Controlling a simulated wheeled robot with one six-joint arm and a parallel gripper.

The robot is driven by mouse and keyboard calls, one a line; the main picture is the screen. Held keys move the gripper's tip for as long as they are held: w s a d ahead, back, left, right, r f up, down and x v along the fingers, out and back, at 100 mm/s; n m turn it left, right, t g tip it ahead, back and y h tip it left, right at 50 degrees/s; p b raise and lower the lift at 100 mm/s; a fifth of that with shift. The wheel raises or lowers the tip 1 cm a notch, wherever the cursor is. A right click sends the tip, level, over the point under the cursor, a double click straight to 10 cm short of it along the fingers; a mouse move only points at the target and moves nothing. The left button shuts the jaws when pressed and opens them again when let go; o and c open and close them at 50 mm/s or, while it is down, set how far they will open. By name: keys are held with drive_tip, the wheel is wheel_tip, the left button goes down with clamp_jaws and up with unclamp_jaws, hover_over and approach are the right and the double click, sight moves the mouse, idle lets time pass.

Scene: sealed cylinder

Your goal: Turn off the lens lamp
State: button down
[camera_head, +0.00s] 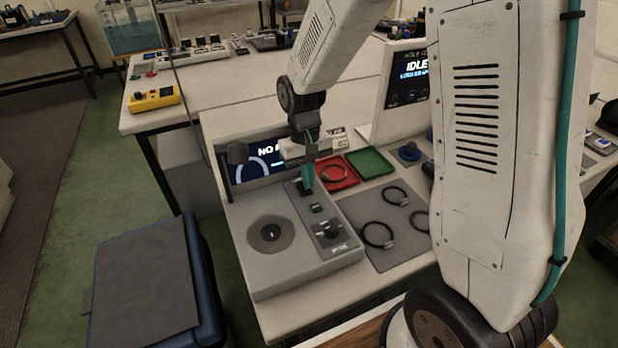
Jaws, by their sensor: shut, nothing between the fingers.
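A grey bench station (272,277) stands on the white table, with a dark round recess (270,233) in its top. My gripper (308,188) points down over the far end of the strip. Its teal fingers are shut and empty, and hide what is beneath them. I cannot tell whether they touch the strip.
Behind the station is a lit screen (262,172). To the right are a red tray (342,183) holding a ring, a green tray (369,163) and a grey mat (384,256) with several rings. An "IDLE" screen (407,82) stands behind. My arm hides the right side.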

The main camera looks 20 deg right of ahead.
drive_tip(key=shift+w+r, duration=0.3)
drive_tip(key=shift+w, duration=0.2)
drive_tip(key=shift+r, duration=0.3)
wheel_tip(320, 180, up, 7)
drive_tip(key=shift+w, duration=0.25)
drive_tip(key=shift+f, duration=0.15)
drive_tip(key=s+d+r+t, duration=0.1)
drive_tip(key=s+r, duration=0.5)
drive_tip(key=s, duration=0.6)
drive_tip(key=s+d+r+t, duration=0.2)
drive_tip(key=s+r, duration=0.4)
drive_tip(key=s, duration=0.6)
drive_tip(key=shift+d, duration=0.25)
